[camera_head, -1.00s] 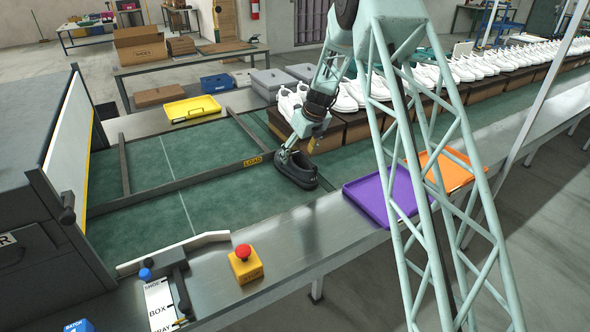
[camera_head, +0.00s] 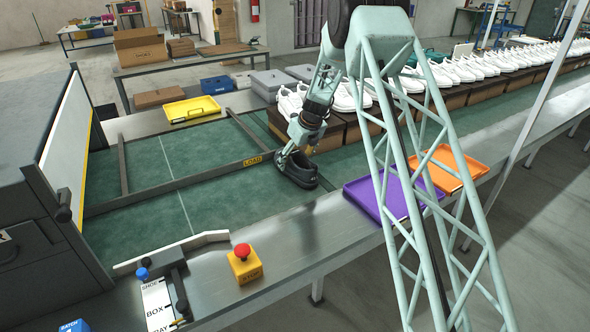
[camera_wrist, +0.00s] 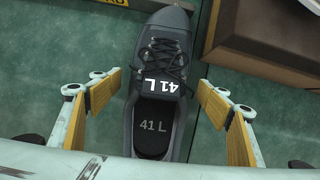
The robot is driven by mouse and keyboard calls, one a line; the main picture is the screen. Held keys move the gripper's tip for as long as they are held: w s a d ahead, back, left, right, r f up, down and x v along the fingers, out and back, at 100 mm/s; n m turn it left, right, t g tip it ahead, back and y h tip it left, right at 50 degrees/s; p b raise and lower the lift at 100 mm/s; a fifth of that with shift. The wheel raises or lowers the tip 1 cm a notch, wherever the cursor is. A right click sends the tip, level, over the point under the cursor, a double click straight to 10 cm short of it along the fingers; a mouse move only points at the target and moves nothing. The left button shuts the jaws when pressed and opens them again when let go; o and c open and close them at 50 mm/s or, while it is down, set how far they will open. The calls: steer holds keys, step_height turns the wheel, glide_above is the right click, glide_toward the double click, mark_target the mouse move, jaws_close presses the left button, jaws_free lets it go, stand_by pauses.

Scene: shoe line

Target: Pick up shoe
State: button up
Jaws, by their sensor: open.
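A dark grey shoe (camera_head: 298,170) sits upright on the green conveyor belt, close to the LOAD mark on a dark bar. In the wrist view the shoe (camera_wrist: 164,45) has black laces, a white "41 L" on its tongue and "41 L" on its insole. My gripper (camera_head: 294,150) is just above the shoe's back part. In the wrist view my gripper's (camera_wrist: 157,100) wooden-looking fingers are spread on either side of the shoe, with gaps at both sides. The gripper is open and holds nothing.
Several brown boxes (camera_head: 340,137) with white shoes stand in a row behind the shoe. A purple tray (camera_head: 364,197) and an orange tray (camera_head: 440,178) lie on the front ledge. A yellow tray (camera_head: 190,108) is at the back. A red stop button (camera_head: 243,252) is in front.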

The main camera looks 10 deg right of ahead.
mark_target(295, 151)
steer(key=shift+c, duration=0.5)
steer(key=c, duration=1.1)
steer(key=shift+r, duration=0.25)
steer(key=shift+r+p, duration=0.8)
steer(key=shift+r, duration=0.9)
steer(key=s+a, duration=0.1)
steer(key=s, duration=0.4)
steer(key=s+a, duration=0.2)
steer(key=s, duration=0.3)
steer(key=s+a+r+p, duration=0.1)
steer(key=s, duration=0.4)
steer(key=shift+s+a+r, duration=0.1)
steer(key=shift+s+a, duration=0.1)
steer(key=shift+a, duration=0.05)
